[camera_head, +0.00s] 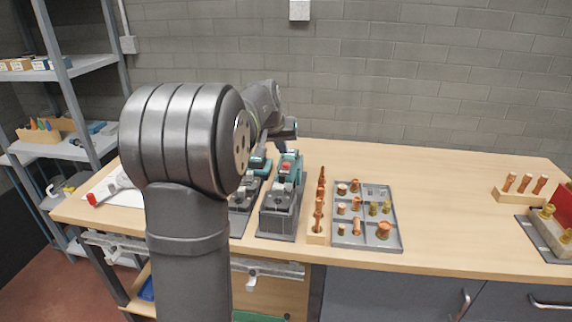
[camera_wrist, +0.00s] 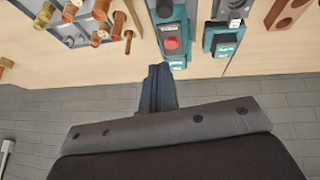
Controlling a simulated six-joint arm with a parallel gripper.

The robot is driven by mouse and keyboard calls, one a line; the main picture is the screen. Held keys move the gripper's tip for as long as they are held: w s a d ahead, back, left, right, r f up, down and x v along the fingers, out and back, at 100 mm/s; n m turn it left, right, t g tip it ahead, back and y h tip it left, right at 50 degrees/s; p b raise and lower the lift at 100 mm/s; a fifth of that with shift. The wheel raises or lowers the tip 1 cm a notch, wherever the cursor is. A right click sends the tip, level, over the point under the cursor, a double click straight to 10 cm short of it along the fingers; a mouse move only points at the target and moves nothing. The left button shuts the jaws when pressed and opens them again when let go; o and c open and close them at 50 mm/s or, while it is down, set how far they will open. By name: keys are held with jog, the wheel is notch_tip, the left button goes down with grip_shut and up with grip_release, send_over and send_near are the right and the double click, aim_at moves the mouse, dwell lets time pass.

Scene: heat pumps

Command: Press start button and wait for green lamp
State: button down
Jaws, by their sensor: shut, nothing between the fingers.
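My gripper (camera_wrist: 160,70) is shut and empty, its fingertips near the end of a teal control box (camera_wrist: 174,28); I cannot tell whether they touch it. This box carries a red button (camera_wrist: 171,43), a dark round part and a small green patch (camera_wrist: 177,64). In the head view, the red button (camera_head: 286,167) sits on the teal box at the back of the right-hand fixture (camera_head: 279,208), just below my gripper (camera_head: 287,135). A second teal box (camera_wrist: 222,38) stands beside it with a green patch. I cannot tell which part is the start button or a lit lamp.
A grey tray of copper and brass fittings (camera_head: 396,236) and a wooden peg rack (camera_head: 316,238) stand right of the fixtures. My arm hides part of the left fixture. The table (camera_head: 450,200) is clear farther right, up to another wooden rack (camera_head: 518,195).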

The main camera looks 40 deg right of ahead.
aim_at(285, 165)
jog(key=w+d+r+n+t+h, duration=0.1)
jog(key=w+d+n+h, duration=0.2)
jog(key=w+d+n, duration=0.1)
jog(key=shift+w+d+r+n, duration=0.4)
jog(key=shift+w, duration=0.4)
jog(key=shift+f, duration=0.1)
jog(key=shift+f, duration=4.35)
jog(key=shift+f, duration=0.4)
jog(key=shift+f, duration=0.45)
jog(key=shift+r, duration=0.85)
